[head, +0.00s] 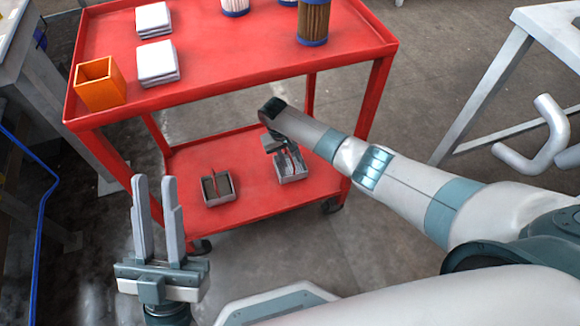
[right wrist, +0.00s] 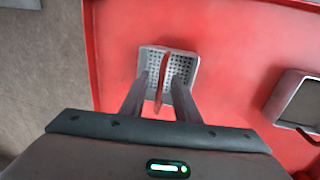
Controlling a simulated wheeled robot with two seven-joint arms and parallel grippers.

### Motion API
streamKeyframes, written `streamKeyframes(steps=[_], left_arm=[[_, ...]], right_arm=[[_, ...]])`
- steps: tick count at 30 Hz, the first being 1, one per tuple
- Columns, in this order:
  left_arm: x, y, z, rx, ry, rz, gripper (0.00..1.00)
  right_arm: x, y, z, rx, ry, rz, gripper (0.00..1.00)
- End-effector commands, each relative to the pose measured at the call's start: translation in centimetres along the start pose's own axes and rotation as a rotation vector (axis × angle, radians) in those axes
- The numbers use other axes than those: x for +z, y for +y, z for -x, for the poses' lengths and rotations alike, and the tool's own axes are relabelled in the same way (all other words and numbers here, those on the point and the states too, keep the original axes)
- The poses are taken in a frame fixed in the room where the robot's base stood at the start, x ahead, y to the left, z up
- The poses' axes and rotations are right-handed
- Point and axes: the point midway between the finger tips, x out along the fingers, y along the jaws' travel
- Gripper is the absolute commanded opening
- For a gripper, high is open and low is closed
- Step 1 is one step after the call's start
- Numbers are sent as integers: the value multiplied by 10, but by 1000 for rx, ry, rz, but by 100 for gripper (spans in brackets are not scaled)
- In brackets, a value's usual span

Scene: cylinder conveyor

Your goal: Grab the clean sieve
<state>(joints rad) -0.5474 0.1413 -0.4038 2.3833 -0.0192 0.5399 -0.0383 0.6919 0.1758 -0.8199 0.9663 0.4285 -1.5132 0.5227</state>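The clean sieve (head: 291,174) is a small grey square tray on the cart's lower shelf. In the right wrist view the sieve (right wrist: 148,58) shows a perforated floor and a thin reddish upright handle (right wrist: 164,75). My right gripper (head: 285,158) is over it, pointing down. In the right wrist view its fingers (right wrist: 161,88) stand apart on either side of the handle; contact is not visible. A second sieve (head: 218,187) with a brown, dirty-looking inside sits to the left; its rim also shows in the right wrist view (right wrist: 283,92). My left gripper (head: 156,182) is open and empty, left of the cart's front.
The red cart's top shelf (head: 220,65) overhangs the lower shelf (head: 250,205). On top are an orange box (head: 99,84), white stacks (head: 157,63) and filter cylinders (head: 313,22). A grey table frame (head: 485,90) stands at right.

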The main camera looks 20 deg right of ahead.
Motion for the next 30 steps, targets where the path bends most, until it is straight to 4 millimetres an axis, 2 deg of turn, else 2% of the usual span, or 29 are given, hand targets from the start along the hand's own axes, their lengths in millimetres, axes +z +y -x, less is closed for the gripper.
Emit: streamKeyframes(steps=[5, 9, 30], left_arm=[[0, 0, 0, 0, -1, 0, 25], [0, 0, 0, -1, -1, 0, 25], [0, 0, 0, -1, -2, 1, 25]], right_arm=[[0, 0, 0, 0, 0, 0, 29], [0, 0, 0, 0, 0, 0, 0], [0, 0, 0, 0, -1, 0, 0]])
